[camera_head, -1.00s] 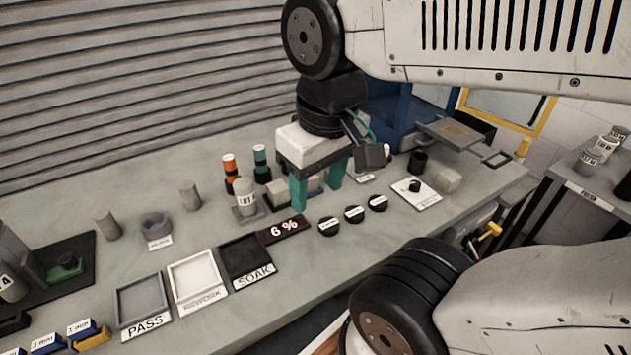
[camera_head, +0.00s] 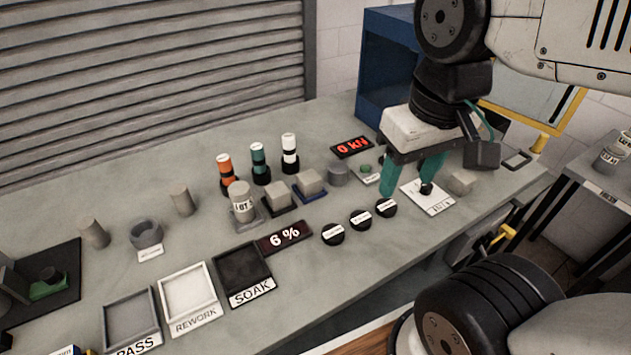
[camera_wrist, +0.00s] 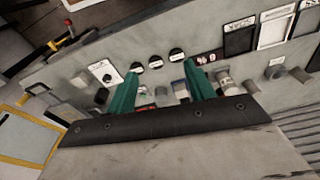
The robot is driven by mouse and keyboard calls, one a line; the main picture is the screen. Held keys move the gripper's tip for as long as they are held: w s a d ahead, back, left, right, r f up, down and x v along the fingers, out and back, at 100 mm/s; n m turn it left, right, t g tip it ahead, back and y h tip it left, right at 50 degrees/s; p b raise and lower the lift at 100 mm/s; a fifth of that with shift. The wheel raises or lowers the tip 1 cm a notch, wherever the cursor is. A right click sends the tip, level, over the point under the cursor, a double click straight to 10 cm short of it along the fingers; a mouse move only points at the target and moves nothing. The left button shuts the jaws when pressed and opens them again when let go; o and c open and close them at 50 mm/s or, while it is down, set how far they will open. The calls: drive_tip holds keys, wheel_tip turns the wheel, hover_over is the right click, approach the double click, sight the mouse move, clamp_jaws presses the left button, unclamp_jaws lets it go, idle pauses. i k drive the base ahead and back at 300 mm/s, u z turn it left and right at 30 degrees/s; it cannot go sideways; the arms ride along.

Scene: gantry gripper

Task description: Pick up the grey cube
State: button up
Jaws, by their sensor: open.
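My gripper (camera_head: 408,183) has two teal fingers, apart and empty, pointing down near the white lever card at the right of the bench. The wrist view shows the spread fingers (camera_wrist: 160,68) too. A plain light grey cube (camera_head: 461,182) sits on the bench just right of that card, to the right of my gripper. Two more greyish blocks sit left of my gripper: one on a dark pad (camera_head: 277,191) and one on a blue-edged pad (camera_head: 310,182). I cannot tell which of these the task means.
A white card with a black lever (camera_head: 427,197) lies below the fingers. Black labelled discs (camera_head: 360,220) lie along the front. A red display (camera_head: 351,147) and blue cabinet (camera_head: 390,60) stand behind. Labelled trays (camera_head: 215,308) and cylinders (camera_head: 182,200) are at left.

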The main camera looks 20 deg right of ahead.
sight(309, 183)
drive_tip(key=k, duration=0.5)
drive_tip(key=z, duration=2.65)
drive_tip(key=k, duration=1.5)
drive_tip(key=u, duration=2.05)
drive_tip(key=i, duration=0.5)
drive_tip(key=u, duration=0.1)
